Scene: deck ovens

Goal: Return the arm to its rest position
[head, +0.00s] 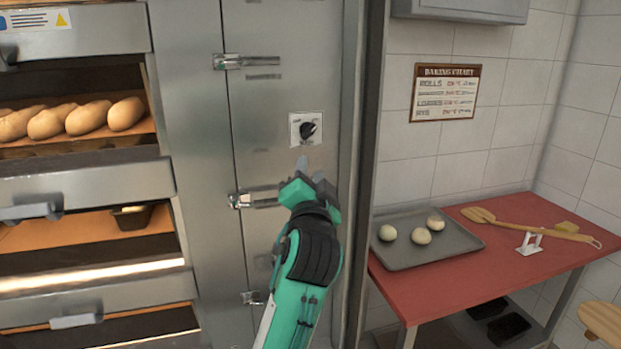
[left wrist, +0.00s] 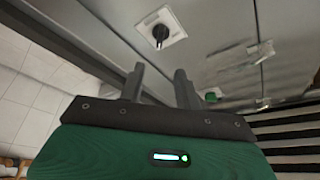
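My left arm reaches up from the bottom middle of the head view. Its gripper (head: 312,170) is in front of the steel oven side panel (head: 285,85), a little below the black dial (head: 307,129) on its white plate. In the left wrist view the two dark fingers (left wrist: 160,85) stand apart with nothing between them. The dial (left wrist: 160,33) shows there beyond the fingertips, with a gap to them. My right gripper is in neither view.
Deck ovens at left hold bread loaves (head: 75,120) and a dark tin (head: 133,216). Metal latches (head: 245,62) stick out from the panel. At right, a red table (head: 450,285) bears a grey tray (head: 455,246) with three dough balls, a wooden peel (head: 530,226) and a small white stand (head: 530,243).

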